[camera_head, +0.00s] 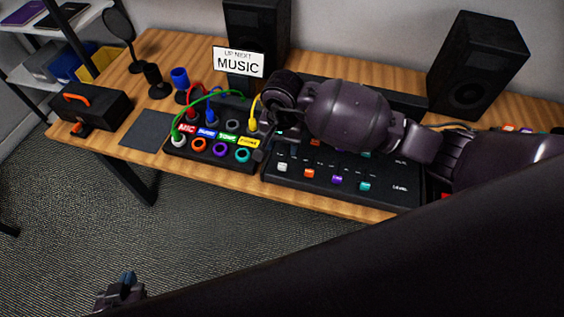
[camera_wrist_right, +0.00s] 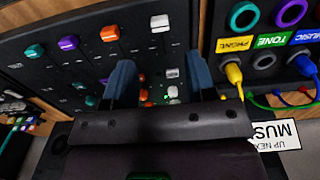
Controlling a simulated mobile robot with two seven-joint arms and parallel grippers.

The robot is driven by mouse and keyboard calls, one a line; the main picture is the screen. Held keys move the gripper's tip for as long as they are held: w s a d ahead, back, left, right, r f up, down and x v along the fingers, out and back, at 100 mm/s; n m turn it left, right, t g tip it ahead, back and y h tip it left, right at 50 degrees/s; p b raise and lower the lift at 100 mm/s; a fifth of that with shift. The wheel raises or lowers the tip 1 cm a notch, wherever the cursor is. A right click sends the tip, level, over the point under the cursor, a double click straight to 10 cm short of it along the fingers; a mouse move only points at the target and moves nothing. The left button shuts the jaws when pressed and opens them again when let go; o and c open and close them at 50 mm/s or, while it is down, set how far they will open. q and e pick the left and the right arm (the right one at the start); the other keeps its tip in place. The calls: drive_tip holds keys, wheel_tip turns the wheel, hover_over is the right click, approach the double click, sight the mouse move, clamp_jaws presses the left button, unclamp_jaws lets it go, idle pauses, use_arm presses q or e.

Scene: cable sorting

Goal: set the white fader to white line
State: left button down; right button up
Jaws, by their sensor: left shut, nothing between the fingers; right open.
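The white fader (camera_head: 282,167) is the leftmost in the front row of the black mixer (camera_head: 283,183). In the right wrist view the white fader cap (camera_wrist_right: 160,22) sits at the end of its slot nearest the mixer's edge. I cannot make out a white line. My right gripper (camera_wrist_right: 160,64) is open over the mixer, with white and orange knobs showing between and below its blue fingers. The white fader is beyond its fingertips, apart from them. In the head view my right arm hides much of the mixer. My left gripper (camera_head: 127,277) is shut and empty, low at the left, away from the table.
Orange (camera_head: 309,173), purple (camera_head: 337,179) and teal (camera_head: 365,186) faders sit right of the white one. A patch box (camera_head: 207,162) with plugged cables stands left of the mixer. A sign reading MUSIC (camera_head: 238,62) and two speakers (camera_head: 478,65) stand behind.

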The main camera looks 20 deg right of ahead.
sight(283, 165)
wheel_tip(283, 165, down, 9)
drive_tip(key=shift+r, duration=0.1)
idle(0.3)
drive_tip(key=shift+b, duration=0.3)
clamp_jaws()
